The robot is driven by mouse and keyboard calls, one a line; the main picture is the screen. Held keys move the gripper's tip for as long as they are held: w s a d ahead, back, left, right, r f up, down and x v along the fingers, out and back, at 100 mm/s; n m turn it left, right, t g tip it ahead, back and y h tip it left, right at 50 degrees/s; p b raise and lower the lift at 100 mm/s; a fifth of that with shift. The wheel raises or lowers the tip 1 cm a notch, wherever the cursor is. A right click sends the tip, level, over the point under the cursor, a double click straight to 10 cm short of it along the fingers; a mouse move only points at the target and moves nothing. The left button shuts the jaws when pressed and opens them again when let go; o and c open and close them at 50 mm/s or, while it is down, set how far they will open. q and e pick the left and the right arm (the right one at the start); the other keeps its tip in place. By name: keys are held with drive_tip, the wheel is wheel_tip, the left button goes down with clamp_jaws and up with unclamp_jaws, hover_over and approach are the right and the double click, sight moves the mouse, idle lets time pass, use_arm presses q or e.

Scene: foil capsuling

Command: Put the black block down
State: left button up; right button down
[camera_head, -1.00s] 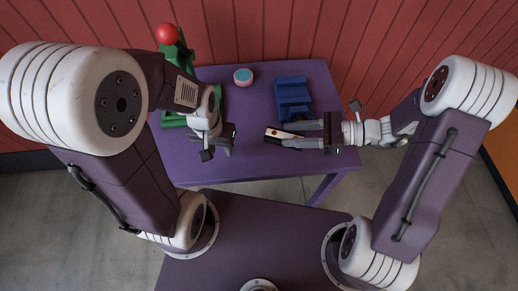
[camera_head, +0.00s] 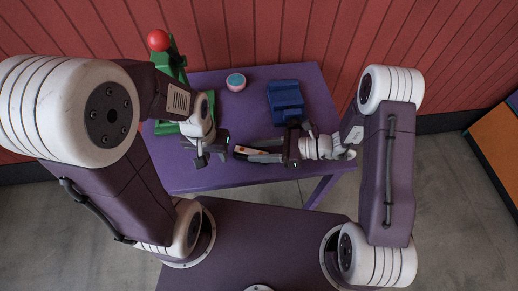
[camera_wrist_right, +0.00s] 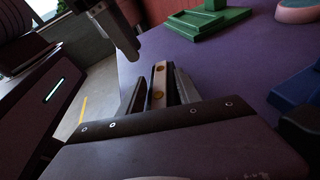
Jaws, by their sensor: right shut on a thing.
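The black block (camera_head: 241,152) is a small bar with a pale face and round marks. It lies between the fingers of my right gripper (camera_head: 252,155), which is shut on it near the front of the purple table. In the right wrist view the block (camera_wrist_right: 158,85) points away between the two fingers (camera_wrist_right: 160,88). Whether it touches the tabletop is unclear. My left gripper (camera_head: 210,155) is left of the block, empty, its fingers apart. Part of it shows at the top left of the right wrist view (camera_wrist_right: 122,35).
The purple table (camera_head: 240,180) has a blue holder (camera_head: 286,100) at the back right and a pink and teal round piece (camera_head: 236,82) at the back. A green stand (camera_head: 172,65) with a red ball (camera_head: 158,40) stands at the left. The middle of the tabletop is clear.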

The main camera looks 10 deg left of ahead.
drive_tip(key=shift+s+f, duration=0.1)
drive_tip(key=shift+f, duration=0.05)
drive_tip(key=c, duration=0.8)
unclamp_jaws()
drive_tip(key=shift+c, duration=0.2)
drive_tip(key=shift+d+r, duration=0.1)
drive_tip(key=shift+r, duration=0.2)
drive_tip(key=v, duration=1.1)
drive_tip(key=shift+d+b, duration=0.4)
drive_tip(key=s+d+f+n+g+h, duration=0.2)
drive_tip(key=s+n+g+h, duration=0.1)
drive_tip(key=s+n+h, duration=0.3)
drive_tip(key=d+n+t+h, duration=0.5)
drive_tip(key=d+n+h, duration=0.3)
drive_tip(key=d+n, duration=0.2)
drive_tip(key=n, duration=0.2)
drive_tip(key=shift+w+r+n+h, duration=0.3)
drive_tip(key=shift+w+r+n, duration=0.05)
drive_tip(key=shift+r+n, duration=0.05)
